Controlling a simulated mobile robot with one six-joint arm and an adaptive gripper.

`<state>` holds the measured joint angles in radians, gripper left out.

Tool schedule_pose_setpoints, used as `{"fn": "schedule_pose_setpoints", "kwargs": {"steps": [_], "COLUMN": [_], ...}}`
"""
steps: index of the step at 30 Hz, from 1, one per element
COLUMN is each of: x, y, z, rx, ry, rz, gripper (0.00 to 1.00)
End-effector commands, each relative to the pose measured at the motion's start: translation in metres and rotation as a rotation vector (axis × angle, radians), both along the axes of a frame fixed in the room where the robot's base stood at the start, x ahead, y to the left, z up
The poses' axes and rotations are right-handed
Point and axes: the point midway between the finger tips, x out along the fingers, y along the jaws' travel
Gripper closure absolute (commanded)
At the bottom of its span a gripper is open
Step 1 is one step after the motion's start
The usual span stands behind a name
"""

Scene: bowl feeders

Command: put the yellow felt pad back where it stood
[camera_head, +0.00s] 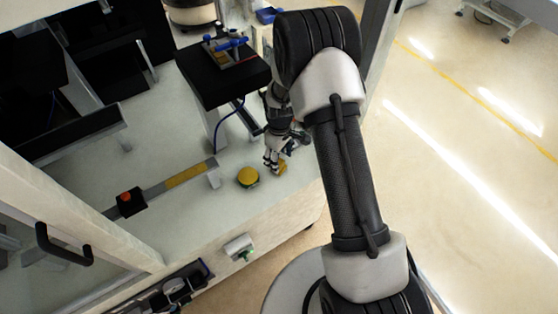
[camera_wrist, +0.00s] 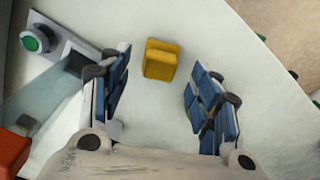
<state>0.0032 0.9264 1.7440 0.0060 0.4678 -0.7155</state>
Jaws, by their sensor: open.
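A yellow boxy piece (camera_wrist: 161,60), seemingly the felt pad, rests on the pale worktop in the wrist view, with a step or fold across its top. My gripper (camera_wrist: 157,82) is open, its blue-padded fingers to the left and right, with clear gaps between them and the piece. The piece lies just beyond the fingertips. In the head view my gripper (camera_head: 275,164) points down close to the worktop, and a yellow patch (camera_head: 283,167) beside it is partly hidden by the fingers.
A black raised platform (camera_head: 222,85) is behind. A green button (camera_wrist: 36,42) shows in the wrist view. The worktop's front edge is near.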

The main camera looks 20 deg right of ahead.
Motion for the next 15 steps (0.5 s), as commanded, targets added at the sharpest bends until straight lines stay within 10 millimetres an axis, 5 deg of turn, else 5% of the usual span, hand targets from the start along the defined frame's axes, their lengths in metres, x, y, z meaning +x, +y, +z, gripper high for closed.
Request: {"fn": "schedule_pose_setpoints", "kwargs": {"steps": [6, 15], "x": [0.0, 0.0], "y": [0.0, 0.0], "z": [0.051, 0.084], "rx": [0.0, 0.0], "ry": [-0.001, -0.006], "rz": [0.0, -0.007], "gripper": [0.43, 0.43]}}
